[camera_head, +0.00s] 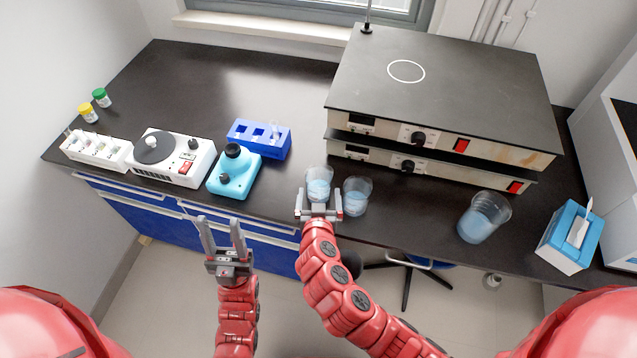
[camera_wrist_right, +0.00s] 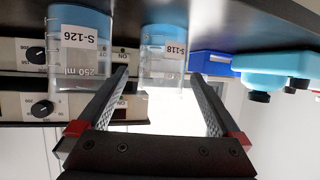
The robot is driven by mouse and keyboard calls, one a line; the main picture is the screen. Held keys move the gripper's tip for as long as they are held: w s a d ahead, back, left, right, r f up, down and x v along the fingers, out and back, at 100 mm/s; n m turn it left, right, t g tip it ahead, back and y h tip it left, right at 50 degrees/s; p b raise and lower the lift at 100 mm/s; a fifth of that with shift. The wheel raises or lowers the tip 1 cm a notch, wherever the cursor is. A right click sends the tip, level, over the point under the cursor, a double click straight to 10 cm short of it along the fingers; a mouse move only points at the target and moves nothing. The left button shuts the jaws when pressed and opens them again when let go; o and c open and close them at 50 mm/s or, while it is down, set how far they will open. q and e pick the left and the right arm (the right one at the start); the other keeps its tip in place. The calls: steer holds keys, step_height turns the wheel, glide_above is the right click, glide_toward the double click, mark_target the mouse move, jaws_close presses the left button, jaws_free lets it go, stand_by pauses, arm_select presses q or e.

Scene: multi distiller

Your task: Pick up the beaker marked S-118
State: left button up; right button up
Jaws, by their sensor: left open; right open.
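The beaker marked S-118 (camera_head: 319,186) stands upright at the front edge of the dark bench with bluish liquid in it. Its label reads S-118 in the right wrist view (camera_wrist_right: 166,62), which is upside down. My right gripper (camera_head: 319,206) is open just in front of this beaker. In the wrist view the beaker shows between the two fingers; I cannot tell whether they touch it. My left gripper (camera_head: 221,224) is open and empty in front of the bench edge, to the left.
A beaker marked S-126 (camera_head: 356,196) stands close to the right of S-118; its label shows in the wrist view (camera_wrist_right: 79,50). A larger beaker (camera_head: 484,218) is further right. A blue rack (camera_head: 259,140), a cyan device (camera_head: 233,172) and stacked hotplates (camera_head: 440,85) stand nearby.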

mark_target(318, 194)
steer(key=shift+w+f, duration=0.2)
steer(key=shift+w, duration=0.25)
steer(key=shift+w+f+p, duration=0.1)
steer(key=shift+w+p, duration=0.3)
steer(key=shift+p, duration=0.15)
steer(key=x, duration=0.1)
steer(key=p+x, duration=0.1)
steer(key=x, duration=0.1)
steer(key=shift+s+f, duration=0.15)
steer(key=shift+f, duration=0.15)
steer(key=shift+w+f+p, duration=0.35)
steer(key=shift+w+p, duration=0.05)
steer(key=shift+w, duration=0.2)
steer(key=c, duration=1.4)
